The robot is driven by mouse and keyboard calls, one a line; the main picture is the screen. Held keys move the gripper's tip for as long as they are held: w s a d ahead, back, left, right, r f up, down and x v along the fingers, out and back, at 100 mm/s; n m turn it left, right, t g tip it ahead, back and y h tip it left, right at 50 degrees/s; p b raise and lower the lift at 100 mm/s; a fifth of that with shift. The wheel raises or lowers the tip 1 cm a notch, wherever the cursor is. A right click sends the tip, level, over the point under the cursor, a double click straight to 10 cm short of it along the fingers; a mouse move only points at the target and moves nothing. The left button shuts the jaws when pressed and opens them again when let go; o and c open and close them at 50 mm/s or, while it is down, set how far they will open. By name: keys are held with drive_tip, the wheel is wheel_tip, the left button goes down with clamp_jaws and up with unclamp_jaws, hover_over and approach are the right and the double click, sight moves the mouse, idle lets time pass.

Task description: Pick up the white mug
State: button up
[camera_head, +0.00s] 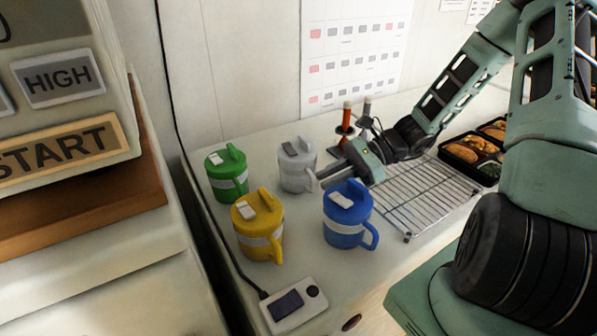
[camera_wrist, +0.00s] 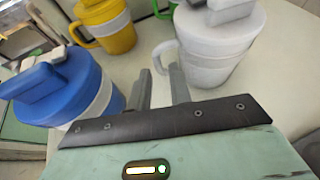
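I cannot tell if the fingers touch the handle. The yellow mug (camera_head: 258,235) stands nearer the front.
The blue mug (camera_wrist: 62,95) is close on the left in the wrist view. A wire rack (camera_head: 425,195), a black bento tray (camera_head: 464,153) and upright bottles (camera_head: 346,118) are to the right and behind. A small white device (camera_head: 293,305) with a cable lies at the front.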

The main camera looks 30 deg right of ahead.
sight(312, 189)
drive_tip(key=shift+x, duration=2.3)
drive_tip(key=shift+s+a, duration=0.1)
drive_tip(key=shift+s, duration=0.05)
clamp_jaws()
drive_tip(key=shift+r, duration=0.1)
drive_tip(key=shift+r, duration=0.1)
